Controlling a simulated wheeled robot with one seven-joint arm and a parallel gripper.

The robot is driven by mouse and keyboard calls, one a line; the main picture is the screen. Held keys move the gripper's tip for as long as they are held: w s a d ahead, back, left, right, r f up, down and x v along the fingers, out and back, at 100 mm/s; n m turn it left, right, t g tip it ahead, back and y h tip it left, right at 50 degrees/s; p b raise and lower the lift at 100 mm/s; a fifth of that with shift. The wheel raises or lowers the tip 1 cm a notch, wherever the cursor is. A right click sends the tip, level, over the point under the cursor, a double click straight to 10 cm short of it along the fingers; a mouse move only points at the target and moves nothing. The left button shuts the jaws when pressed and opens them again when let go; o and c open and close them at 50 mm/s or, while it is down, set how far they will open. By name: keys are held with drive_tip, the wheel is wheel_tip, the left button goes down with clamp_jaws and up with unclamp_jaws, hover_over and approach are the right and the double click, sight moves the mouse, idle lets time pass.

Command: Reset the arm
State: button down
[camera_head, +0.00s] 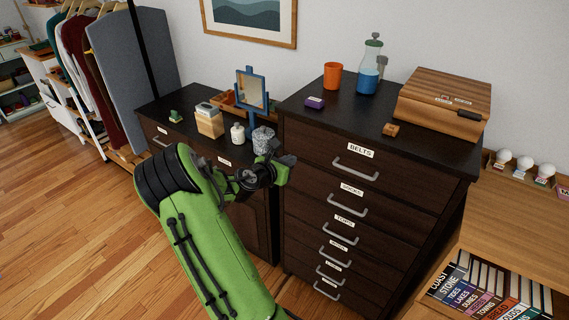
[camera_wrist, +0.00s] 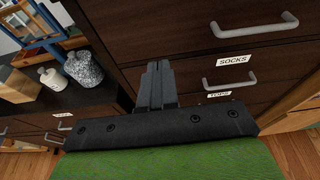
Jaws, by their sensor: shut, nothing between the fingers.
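My green arm reaches up from the bottom of the head view, bent toward the dark dresser (camera_head: 375,210). My gripper (camera_head: 284,160) is in front of the dresser's left edge, beside the lower cabinet top (camera_head: 160,105). In the wrist view my gripper (camera_wrist: 156,72) has its two fingers together with nothing between them. Drawer fronts labelled SOCKS (camera_wrist: 233,61) and TOPS lie beyond the fingers. All the dresser drawers in view look shut.
On the dresser stand an orange cup (camera_head: 333,75), a blue-filled flask (camera_head: 368,78) and a wooden box (camera_head: 445,100). Open floor (camera_head: 75,200) lies left.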

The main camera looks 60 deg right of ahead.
drive_tip(key=w+a+r+m+t+y, duration=0.2)
drive_tip(key=a+r+m+y, duration=0.3)
drive_tip(key=a, duration=0.7)
drive_tip(key=w+a+m+t+y, duration=0.25)
drive_tip(key=a+m, duration=0.45)
drive_tip(key=a, duration=0.6)
drive_tip(key=s+a+r+m+y, duration=0.1)
drive_tip(key=s+a+y, duration=0.1)
drive_tip(key=s+a, duration=0.2)
drive_tip(key=s+a+r+m+t+y, duration=0.1)
drive_tip(key=s+a, duration=0.3)
drive_tip(key=a, duration=0.6)
drive_tip(key=s+a+r+m+t+y, duration=0.1)
drive_tip(key=s+a+r+m+y, duration=0.2)
drive_tip(key=a, duration=0.5)
drive_tip(key=shift+s+r+y, duration=0.2)
drive_tip(key=shift+s+y, duration=0.25)
drive_tip(key=shift+s, duration=0.45)
